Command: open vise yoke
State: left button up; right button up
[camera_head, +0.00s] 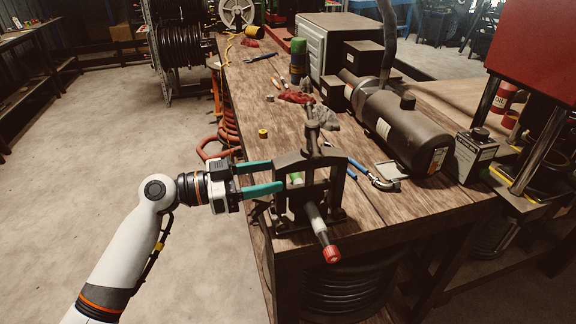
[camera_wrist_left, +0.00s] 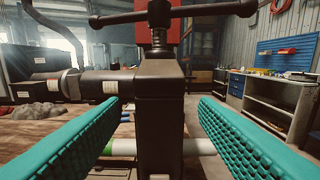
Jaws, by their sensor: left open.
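The dark vise (camera_head: 309,183) stands on the near end of the wooden workbench, its yoke an upright frame with a screw and T-handle (camera_head: 311,112) on top. A pipe with a red end (camera_head: 331,252) sticks out of its front. My left gripper (camera_head: 268,178) is open at the left side of the vise, its teal fingers pointing at the frame. In the left wrist view the yoke's side post (camera_wrist_left: 160,110) stands between the two spread fingers, with a gap on each side. The T-handle (camera_wrist_left: 160,17) is above them. My right gripper is not in view.
The wooden workbench (camera_head: 265,105) carries a dark cylindrical machine (camera_head: 405,125) to the right, with a blue-handled tool (camera_head: 358,168) and a hose fitting (camera_head: 380,180) near the vise. Red rags (camera_head: 295,97) and cans lie farther back.

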aim_at(288, 189)
pick_arm(q)
jog(key=p+x, duration=0.1)
jog(key=x, duration=0.4)
grip_shut()
